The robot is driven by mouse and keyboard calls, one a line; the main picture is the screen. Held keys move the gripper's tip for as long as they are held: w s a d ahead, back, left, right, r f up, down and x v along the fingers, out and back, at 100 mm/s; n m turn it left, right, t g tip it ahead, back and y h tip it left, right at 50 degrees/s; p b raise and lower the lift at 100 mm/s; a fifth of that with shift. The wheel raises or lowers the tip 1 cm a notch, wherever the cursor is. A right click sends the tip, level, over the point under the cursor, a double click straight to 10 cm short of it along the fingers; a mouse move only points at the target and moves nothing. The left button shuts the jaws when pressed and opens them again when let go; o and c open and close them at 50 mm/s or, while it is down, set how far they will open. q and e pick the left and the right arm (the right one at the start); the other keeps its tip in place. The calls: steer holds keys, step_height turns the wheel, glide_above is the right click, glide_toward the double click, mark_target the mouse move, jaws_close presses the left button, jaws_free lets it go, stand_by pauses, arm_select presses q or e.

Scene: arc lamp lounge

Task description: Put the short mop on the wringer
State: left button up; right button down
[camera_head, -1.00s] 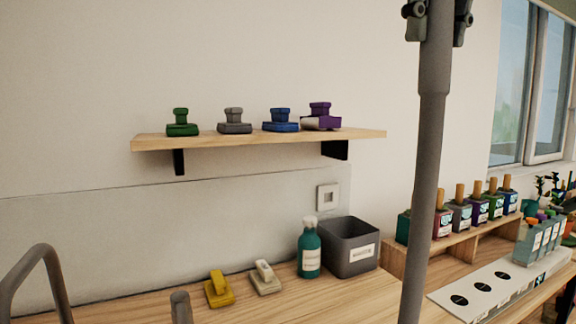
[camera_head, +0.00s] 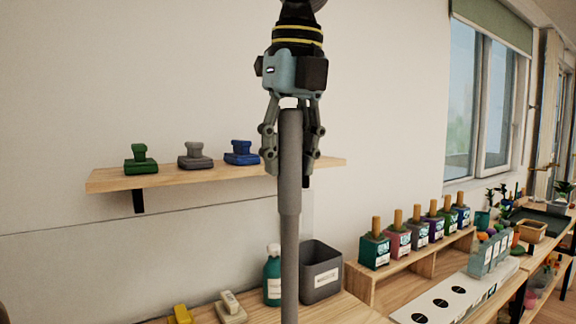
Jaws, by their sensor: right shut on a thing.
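My right gripper (camera_head: 291,158) hangs down from the top middle of the head view. It is shut on a thick grey upright pole (camera_head: 289,192), which looks like the handle of the short mop. The pole runs down out of the bottom of the picture, so its lower end and any mop head are hidden. No wringer shows in view. My left gripper is not in view.
Behind the pole is a wall shelf (camera_head: 108,179) with green, grey and blue blocks with knobs. Below are a worktop with a teal bottle (camera_head: 272,280) and a grey bin (camera_head: 321,272).

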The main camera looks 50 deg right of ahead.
steer(key=shift+s+f, duration=0.1)
steer(key=shift+f, duration=0.65)
steer(key=shift+w+d+f, duration=0.1)
steer(key=shift+w+f, duration=0.1)
steer(key=shift+f, duration=0.15)
steer(key=shift+s, duration=0.1)
steer(key=shift+f, duration=0.15)
steer(key=c, duration=1)
jaws_free()
steer(key=shift+o, duration=0.2)
